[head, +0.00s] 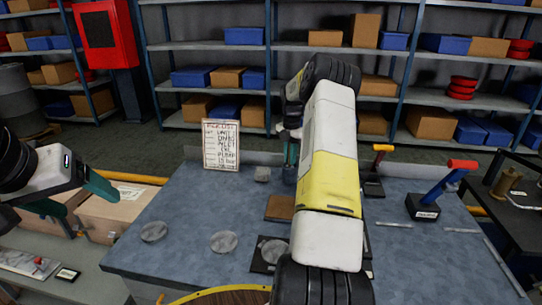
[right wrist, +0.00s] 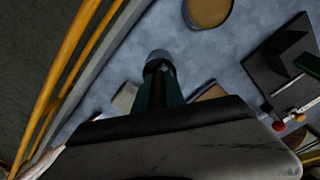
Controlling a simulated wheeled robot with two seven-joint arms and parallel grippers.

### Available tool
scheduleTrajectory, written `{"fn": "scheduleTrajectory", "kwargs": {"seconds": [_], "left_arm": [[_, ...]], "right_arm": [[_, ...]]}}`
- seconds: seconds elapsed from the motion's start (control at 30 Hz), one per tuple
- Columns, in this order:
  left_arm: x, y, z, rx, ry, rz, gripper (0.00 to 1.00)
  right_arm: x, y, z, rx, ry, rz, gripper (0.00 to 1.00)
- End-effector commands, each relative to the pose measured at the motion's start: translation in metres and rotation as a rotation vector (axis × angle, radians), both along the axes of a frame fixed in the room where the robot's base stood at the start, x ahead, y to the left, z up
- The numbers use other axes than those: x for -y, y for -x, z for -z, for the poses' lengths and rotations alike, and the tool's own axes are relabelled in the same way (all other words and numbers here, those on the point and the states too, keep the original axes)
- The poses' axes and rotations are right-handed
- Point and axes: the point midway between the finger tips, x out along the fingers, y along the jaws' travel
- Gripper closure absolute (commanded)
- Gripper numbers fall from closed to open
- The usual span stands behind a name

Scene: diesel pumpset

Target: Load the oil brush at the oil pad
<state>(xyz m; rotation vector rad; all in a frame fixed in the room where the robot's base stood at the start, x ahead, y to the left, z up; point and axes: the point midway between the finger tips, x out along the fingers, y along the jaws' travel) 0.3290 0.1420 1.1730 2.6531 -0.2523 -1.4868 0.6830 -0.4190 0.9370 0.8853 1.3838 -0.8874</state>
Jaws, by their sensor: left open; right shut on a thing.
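My right gripper (head: 291,150) is shut on a slim thing, apparently the oil brush, above the back middle of the blue-grey bench. In the right wrist view the green fingers (right wrist: 160,92) close around it, and a grey rounded end (right wrist: 158,60) shows beyond the tips. The rest of it is hidden. A brown square pad (head: 280,207) lies nearer than this gripper. A round tan-faced thing (right wrist: 208,10) shows at the top of the right wrist view. I cannot tell which is the oil pad. My left gripper (head: 75,205) is open and empty beyond the bench's left edge.
A small grey block (head: 262,174) sits close to the right gripper. A written sign (head: 221,145) stands at the back. Clear discs (head: 153,231) lie at front left. A black block with a red-ended blue handle (head: 425,206) stands at right. Cardboard boxes (head: 108,215) are at left.

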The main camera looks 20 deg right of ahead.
Motion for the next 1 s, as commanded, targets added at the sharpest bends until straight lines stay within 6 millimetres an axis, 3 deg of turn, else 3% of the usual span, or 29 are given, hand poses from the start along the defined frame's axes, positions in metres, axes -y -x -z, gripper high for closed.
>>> {"fn": "scheduleTrajectory", "kwargs": {"seconds": [0.3, 0.57, 0.77, 1.0], "left_arm": [[0.000, 0.000, 0.000, 0.000, 0.000, 0.000, 0.24], [0.000, 0.000, 0.000, 0.000, 0.000, 0.000, 0.24], [0.000, 0.000, 0.000, 0.000, 0.000, 0.000, 0.24], [0.000, 0.000, 0.000, 0.000, 0.000, 0.000, 0.24]], "right_arm": [[0.000, -0.001, -0.064, 0.004, 0.000, 0.000, 1.00], [-0.007, 0.008, -0.091, 0.003, -0.001, -0.003, 1.00], [-0.030, 0.043, -0.092, 0.004, -0.001, -0.005, 1.00], [-0.067, 0.102, -0.085, 0.004, 0.000, -0.005, 1.00]]}}
